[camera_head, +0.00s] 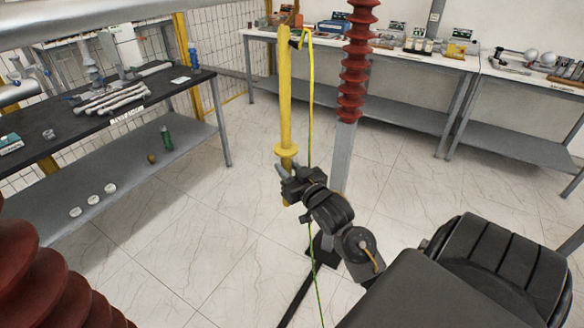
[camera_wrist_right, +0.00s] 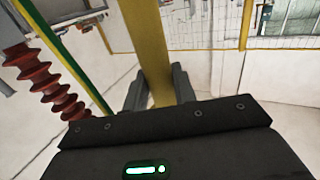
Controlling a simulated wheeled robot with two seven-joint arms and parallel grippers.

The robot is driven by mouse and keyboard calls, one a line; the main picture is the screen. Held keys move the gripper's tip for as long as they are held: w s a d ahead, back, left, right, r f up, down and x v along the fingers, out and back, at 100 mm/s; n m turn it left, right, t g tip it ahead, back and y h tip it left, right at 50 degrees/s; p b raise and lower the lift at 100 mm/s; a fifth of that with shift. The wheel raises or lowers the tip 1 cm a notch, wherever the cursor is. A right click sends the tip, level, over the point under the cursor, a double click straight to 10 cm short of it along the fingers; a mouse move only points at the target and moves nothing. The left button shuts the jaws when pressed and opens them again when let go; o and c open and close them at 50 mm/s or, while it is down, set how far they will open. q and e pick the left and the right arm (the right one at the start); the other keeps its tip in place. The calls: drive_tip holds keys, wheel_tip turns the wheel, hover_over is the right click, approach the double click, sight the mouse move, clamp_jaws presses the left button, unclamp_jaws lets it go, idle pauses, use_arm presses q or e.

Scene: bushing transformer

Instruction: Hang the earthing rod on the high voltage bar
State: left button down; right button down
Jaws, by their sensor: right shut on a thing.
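The yellow earthing rod (camera_head: 285,105) stands nearly upright in the middle of the head view, with a collar near its lower end. My right gripper (camera_head: 288,178) is shut on it just below the collar. In the right wrist view the rod (camera_wrist_right: 148,50) passes between the two grey fingers (camera_wrist_right: 160,92). A yellow-green cable (camera_head: 311,100) hangs from the rod's top and runs down beside it. A thick grey bar (camera_head: 80,17) crosses the top left of the head view; I cannot tell if it is the high voltage bar. My left gripper is not in view.
A red ribbed insulator (camera_head: 356,60) on a grey post stands just right of the rod. Another red insulator (camera_head: 50,285) fills the lower left corner. A dark workbench (camera_head: 150,100) is at left, and white tables (camera_head: 420,57) line the back. The tiled floor between is open.

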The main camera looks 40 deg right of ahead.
drive_tip(key=shift+f+b, duration=0.7)
drive_tip(key=shift+f, duration=0.8)
drive_tip(key=c, duration=1.1)
unclamp_jaws()
drive_tip(key=shift+o, duration=0.2)
drive_tip(key=shift+f, duration=0.15)
drive_tip(key=shift+s, duration=0.15)
drive_tip(key=s+a+b, duration=0.2)
drive_tip(key=s, duration=0.8)
drive_tip(key=shift+s, duration=0.25)
